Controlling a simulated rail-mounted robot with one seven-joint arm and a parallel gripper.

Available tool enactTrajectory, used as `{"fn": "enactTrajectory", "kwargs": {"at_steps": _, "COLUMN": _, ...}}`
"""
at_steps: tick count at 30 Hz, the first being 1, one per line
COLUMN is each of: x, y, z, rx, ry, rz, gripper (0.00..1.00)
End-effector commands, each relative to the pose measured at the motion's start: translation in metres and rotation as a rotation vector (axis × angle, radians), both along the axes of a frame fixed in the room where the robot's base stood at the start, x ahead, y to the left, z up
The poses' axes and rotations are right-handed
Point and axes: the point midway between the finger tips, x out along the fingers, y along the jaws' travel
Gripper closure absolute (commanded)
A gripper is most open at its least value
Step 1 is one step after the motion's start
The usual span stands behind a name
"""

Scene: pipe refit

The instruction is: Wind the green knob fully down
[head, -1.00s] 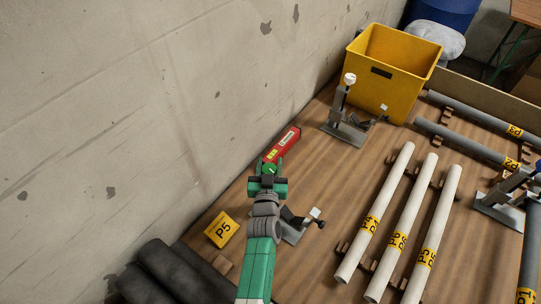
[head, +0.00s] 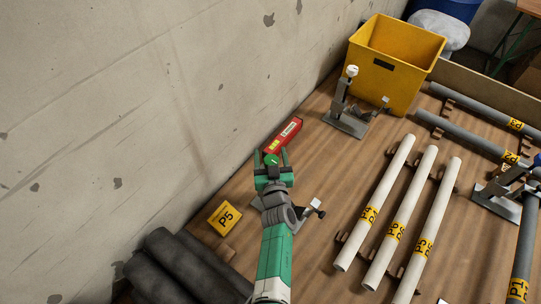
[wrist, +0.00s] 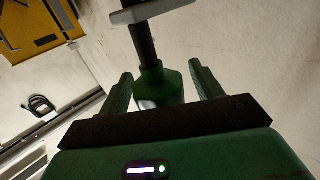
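The green knob (head: 271,160) shows just past my gripper's palm in the head view. In the wrist view the green knob (wrist: 157,84) sits on a dark threaded stem that runs up to a grey clamp part (wrist: 152,12). My gripper (head: 271,154) is open, with one finger on each side of the knob. In the wrist view a narrow gap shows between the knob and each finger (wrist: 160,80). The clamp's grey base (head: 297,216) lies partly hidden under my arm.
A red box (head: 286,135) lies beyond the knob by the wall. A second clamp with a white knob (head: 351,71) stands near the yellow bin (head: 397,62). White pipes (head: 400,210) lie to the right; a yellow P5 block (head: 225,217) sits to the left.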

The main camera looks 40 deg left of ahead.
Motion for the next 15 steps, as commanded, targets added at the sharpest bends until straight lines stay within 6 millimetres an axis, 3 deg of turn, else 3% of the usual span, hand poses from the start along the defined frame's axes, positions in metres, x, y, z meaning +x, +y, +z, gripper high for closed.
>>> {"fn": "enactTrajectory", "kwargs": {"at_steps": 5, "x": -0.005, "y": -0.007, "z": 0.002, "rx": -0.002, "ry": 0.003, "rz": -0.002, "gripper": 0.35}}
{"fn": "enactTrajectory", "kwargs": {"at_steps": 15, "x": -0.045, "y": -0.055, "z": 0.004, "rx": 0.001, "ry": 0.002, "rz": -0.004, "gripper": 0.35}}
